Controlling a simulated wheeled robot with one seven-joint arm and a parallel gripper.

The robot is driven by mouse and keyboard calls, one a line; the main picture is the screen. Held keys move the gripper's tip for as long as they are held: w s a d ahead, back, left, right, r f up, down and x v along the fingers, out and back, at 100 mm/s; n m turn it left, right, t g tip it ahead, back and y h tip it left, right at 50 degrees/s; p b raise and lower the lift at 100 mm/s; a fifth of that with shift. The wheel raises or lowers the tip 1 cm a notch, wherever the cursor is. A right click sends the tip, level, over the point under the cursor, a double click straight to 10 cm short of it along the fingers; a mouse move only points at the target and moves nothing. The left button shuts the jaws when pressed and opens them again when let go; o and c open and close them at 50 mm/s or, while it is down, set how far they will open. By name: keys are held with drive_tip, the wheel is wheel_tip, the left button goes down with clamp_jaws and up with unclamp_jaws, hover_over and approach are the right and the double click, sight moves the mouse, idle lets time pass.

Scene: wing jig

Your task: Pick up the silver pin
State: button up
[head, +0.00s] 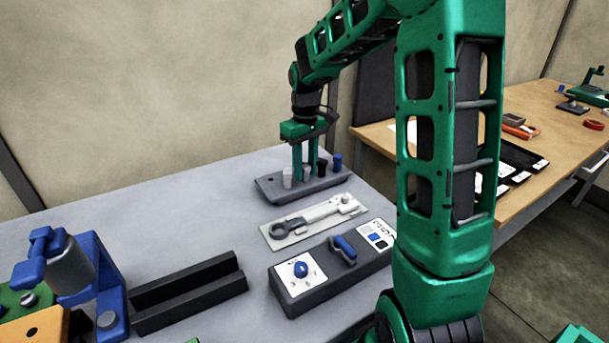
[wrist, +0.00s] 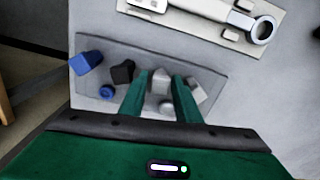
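A dark grey tray (head: 318,188) on the grey table holds several short pins; it also shows in the wrist view (wrist: 215,112). A silver pin (wrist: 160,80) stands between the two fingers of my gripper (wrist: 161,88). In the head view my gripper (head: 304,168) points down into the tray. The fingers flank the pin closely; I cannot tell whether they touch it.
A black pin (wrist: 123,72) and a blue pin (wrist: 87,62) stand left of the fingers in the wrist view. A pale plate with a wrench-like part (head: 315,218) and a dark control box (head: 330,270) lie in front. A wooden table (head: 560,135) stands at right.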

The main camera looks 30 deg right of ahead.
clamp_jaws()
